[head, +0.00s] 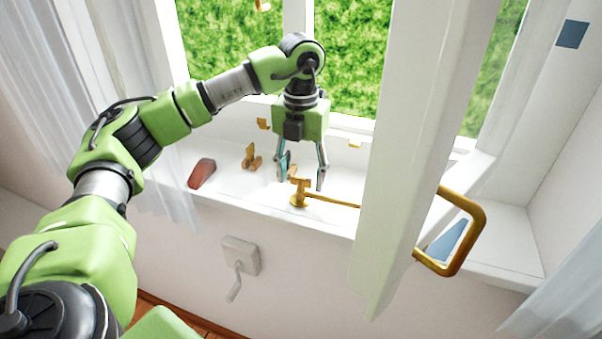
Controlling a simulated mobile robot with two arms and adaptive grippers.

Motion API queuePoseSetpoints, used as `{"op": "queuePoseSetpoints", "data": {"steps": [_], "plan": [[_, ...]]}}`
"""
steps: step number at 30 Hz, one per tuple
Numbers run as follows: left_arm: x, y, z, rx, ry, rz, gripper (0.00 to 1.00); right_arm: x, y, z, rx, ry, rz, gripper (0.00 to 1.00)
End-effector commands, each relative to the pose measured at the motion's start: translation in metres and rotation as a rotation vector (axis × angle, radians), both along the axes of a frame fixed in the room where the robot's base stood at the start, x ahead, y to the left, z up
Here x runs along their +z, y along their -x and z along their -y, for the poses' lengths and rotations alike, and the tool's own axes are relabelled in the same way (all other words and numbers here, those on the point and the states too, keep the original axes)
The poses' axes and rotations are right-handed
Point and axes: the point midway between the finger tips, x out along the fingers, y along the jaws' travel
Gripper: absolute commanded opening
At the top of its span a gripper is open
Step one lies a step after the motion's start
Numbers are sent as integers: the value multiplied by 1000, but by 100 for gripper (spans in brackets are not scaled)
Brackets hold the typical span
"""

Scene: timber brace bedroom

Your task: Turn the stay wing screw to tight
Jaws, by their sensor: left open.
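The brass stay wing screw (300,186) stands upright on its round brass base on the white window sill. A thin brass stay bar (335,202) runs from it to the right, towards the open window sash (420,130). My left gripper (302,182) points down above the sill, with its two fingers apart on either side of the wing screw's top as seen here. I cannot tell whether a finger touches it. Nothing is held. My right gripper is not in view.
A red block (202,173) and another brass fitting (251,158) sit on the sill to the left. The open sash with its large brass handle (478,225) stands close on the right. A blue object (446,242) lies behind the handle. A grey crank (236,280) hangs on the wall below.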

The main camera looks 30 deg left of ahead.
Motion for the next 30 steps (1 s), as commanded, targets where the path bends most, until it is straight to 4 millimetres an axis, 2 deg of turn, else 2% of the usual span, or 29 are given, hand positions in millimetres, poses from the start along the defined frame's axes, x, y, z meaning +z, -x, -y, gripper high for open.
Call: {"op": "queuePoseSetpoints", "data": {"steps": [1, 5, 17, 23, 30], "plan": [[0, 0, 0, 0, 0, 0, 46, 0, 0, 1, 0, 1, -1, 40], [0, 0, 0, 0, 0, 0, 13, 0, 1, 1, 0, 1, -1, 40], [0, 0, 0, -42, -1, -1, 13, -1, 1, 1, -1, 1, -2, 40], [0, 0, 0, -154, 0, -2, 13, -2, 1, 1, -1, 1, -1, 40], [0, 0, 0, -365, 0, -1, 13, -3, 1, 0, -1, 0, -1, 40]]}}
